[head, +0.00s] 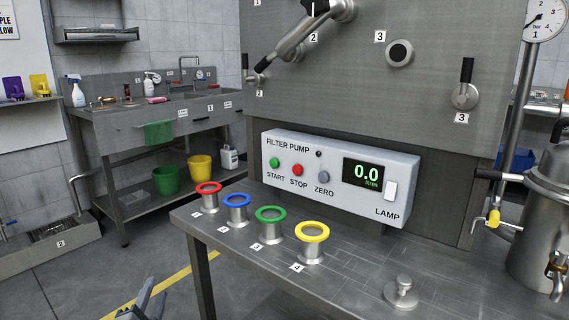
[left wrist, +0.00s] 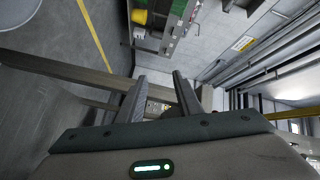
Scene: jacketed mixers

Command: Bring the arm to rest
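My left gripper (head: 147,302) shows at the bottom edge of the head view, low over the grey floor and left of the steel table. Only its fingertips show there. In the left wrist view, the left gripper's two fingers (left wrist: 160,95) stand apart with nothing between them, so it is open and empty. Its pose looks tilted, as the room appears turned in that view. My right gripper is in neither view.
The steel table (head: 345,283) carries several coloured-ring collars, including a yellow one (head: 312,232), and a filter pump box (head: 340,180). A metal tank (head: 540,225) stands at right. A sink bench (head: 110,125) is at back left. Floor (head: 80,270) between is clear.

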